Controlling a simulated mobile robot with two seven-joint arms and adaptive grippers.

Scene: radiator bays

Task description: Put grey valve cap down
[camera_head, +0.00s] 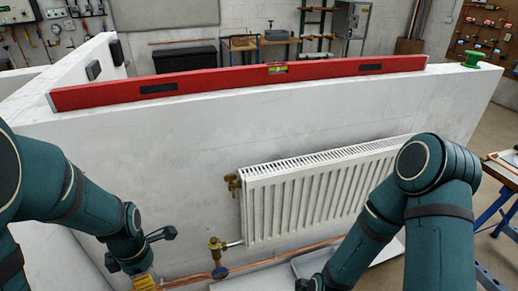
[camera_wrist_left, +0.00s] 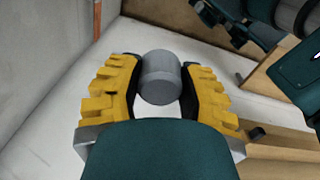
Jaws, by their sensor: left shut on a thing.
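The grey valve cap (camera_wrist_left: 160,78) is a plain grey cylinder between the two yellow fingers of my left gripper (camera_wrist_left: 157,88) in the left wrist view. The fingers are shut on it from both sides. A pale surface lies beneath it; I cannot tell whether the cap touches it. In the head view only a bit of the yellow fingers of my left gripper (camera_head: 145,282) shows at the bottom edge, left of the brass valve (camera_head: 217,244), and the cap is hidden. My right arm reaches down in front of the radiator; its fingers are out of the picture.
A white radiator (camera_head: 315,190) hangs on the white partition wall. A copper pipe (camera_head: 265,262) runs low along it, above a pale tray (camera_head: 350,262). A red spirit level (camera_head: 240,80) and a green object (camera_head: 473,60) rest on the wall top. A workbench (camera_head: 503,165) stands at right.

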